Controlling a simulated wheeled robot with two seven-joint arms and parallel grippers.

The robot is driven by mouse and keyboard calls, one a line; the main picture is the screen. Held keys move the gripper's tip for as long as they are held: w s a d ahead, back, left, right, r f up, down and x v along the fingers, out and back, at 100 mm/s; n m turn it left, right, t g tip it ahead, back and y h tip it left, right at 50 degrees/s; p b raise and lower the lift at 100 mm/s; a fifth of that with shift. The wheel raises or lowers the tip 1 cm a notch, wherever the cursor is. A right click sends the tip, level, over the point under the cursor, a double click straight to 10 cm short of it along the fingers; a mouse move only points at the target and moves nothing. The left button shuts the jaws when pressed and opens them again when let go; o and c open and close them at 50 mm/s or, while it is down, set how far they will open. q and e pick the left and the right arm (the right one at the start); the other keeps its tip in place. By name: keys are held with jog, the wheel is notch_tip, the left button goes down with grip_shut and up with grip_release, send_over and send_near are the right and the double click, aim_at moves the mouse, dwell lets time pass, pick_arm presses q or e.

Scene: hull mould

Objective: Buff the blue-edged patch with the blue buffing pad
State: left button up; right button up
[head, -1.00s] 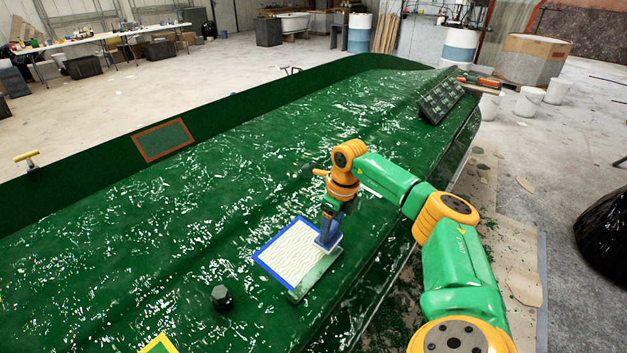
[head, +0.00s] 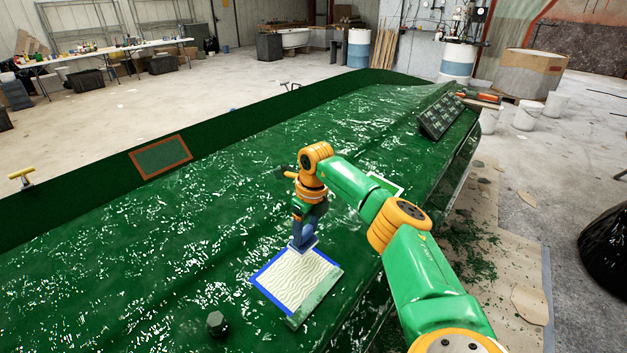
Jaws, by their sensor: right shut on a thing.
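The blue-edged patch (head: 290,280) lies on the glossy green hull mould, in the lower middle of the head view. Its face is cream with wavy ridges. A strip along its right side looks smoother and pale green, and the blue edging shows along the left and upper-left sides. My right gripper (head: 309,210) is shut on the blue buffing pad (head: 304,236) and holds it upright. The pad's base is at the patch's far edge; I cannot tell whether it touches. My left gripper is not in view.
A dark bolt-like knob (head: 216,323) stands up left of the patch. A brown-edged patch (head: 160,157) and a yellow-handled tool (head: 21,175) are at the far left. A white-edged patch (head: 398,187) lies partly behind my arm. A dark gridded block (head: 440,115) sits farther along the mould.

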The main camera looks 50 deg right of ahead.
jog(key=s+a, duration=0.1)
jog(key=a, duration=1.1)
jog(key=s, duration=0.3)
jog(key=s+f, duration=0.1)
jog(key=s, duration=0.1)
jog(key=shift+a, duration=0.3)
jog(key=shift+s+f+b, duration=0.15)
jog(key=shift+f+b, duration=0.45)
jog(key=shift+b, duration=0.3)
jog(key=shift+f+b, duration=0.35)
jog(key=shift+f, duration=0.15)
jog(key=shift+w, duration=0.35)
jog(key=shift+s, duration=0.15)
